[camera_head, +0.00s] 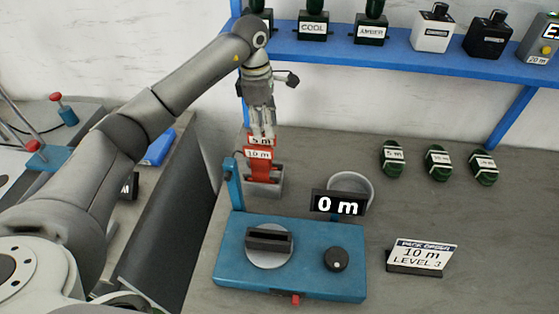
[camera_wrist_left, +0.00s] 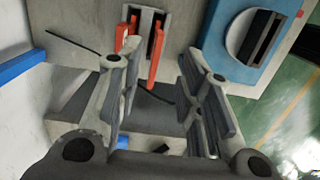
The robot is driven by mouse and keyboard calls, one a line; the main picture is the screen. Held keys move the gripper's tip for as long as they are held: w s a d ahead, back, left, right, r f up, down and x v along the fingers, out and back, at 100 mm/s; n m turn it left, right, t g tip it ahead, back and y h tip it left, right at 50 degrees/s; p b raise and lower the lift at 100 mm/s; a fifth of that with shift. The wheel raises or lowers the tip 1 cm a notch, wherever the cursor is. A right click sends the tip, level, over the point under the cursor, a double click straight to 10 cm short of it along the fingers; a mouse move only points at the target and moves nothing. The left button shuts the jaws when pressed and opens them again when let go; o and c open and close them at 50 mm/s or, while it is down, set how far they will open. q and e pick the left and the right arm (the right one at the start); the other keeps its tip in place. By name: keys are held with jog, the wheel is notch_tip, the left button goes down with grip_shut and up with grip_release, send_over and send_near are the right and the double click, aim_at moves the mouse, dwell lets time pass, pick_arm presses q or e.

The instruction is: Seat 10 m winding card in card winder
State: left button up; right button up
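The 10 m winding card (camera_head: 258,155) is orange-red with a white label and stands upright in a grey card rack (camera_head: 265,185). A 5 m card (camera_head: 260,142) stands right behind it, partly covered by my gripper. My left gripper (camera_head: 262,134) points down just above the cards. In the left wrist view my left gripper (camera_wrist_left: 155,62) is open, its fingers wide apart with nothing held, and two orange-red cards (camera_wrist_left: 156,52) show beyond the fingertips. The blue card winder (camera_head: 310,275) has a grey turntable with a dark slotted holder (camera_head: 269,239), which holds no card. My right gripper is not in view.
A "0 m" display (camera_head: 338,204) stands behind the winder, with a round grey bowl (camera_head: 351,184) behind it. A pack order sign (camera_head: 422,257) reads 10 m, level 3. Several green coils (camera_head: 437,162) lie at the right. A blue shelf (camera_head: 400,58) spans the back.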

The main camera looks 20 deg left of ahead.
aim_at(258, 148)
pick_arm(q)
jog(key=shift+a+r+y, duration=0.1)
jog(key=shift+a+y, duration=0.3)
jog(key=shift+a, duration=0.3)
jog(key=shift+a+f, duration=0.2)
jog(key=shift+f, duration=0.1)
jog(key=f, duration=0.1)
jog(key=f+p, duration=0.1)
jog(key=f, duration=0.2)
jog(key=shift+s+a+f+p, duration=0.15)
jog(key=shift+s+a+p, duration=0.05)
jog(key=shift+s+p, duration=0.1)
jog(key=shift+w+d+f+p, duration=0.1)
jog(key=shift+f+p, duration=0.25)
jog(key=shift+f, duration=0.15)
notch_tip(258, 148, down, 4)
jog(key=shift+f+p, duration=0.1)
jog(key=shift+p, duration=0.95)
jog(key=shift+f, duration=0.2)
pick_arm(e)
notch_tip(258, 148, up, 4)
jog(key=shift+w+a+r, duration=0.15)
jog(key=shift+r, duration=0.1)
pick_arm(q)
grip_shut()
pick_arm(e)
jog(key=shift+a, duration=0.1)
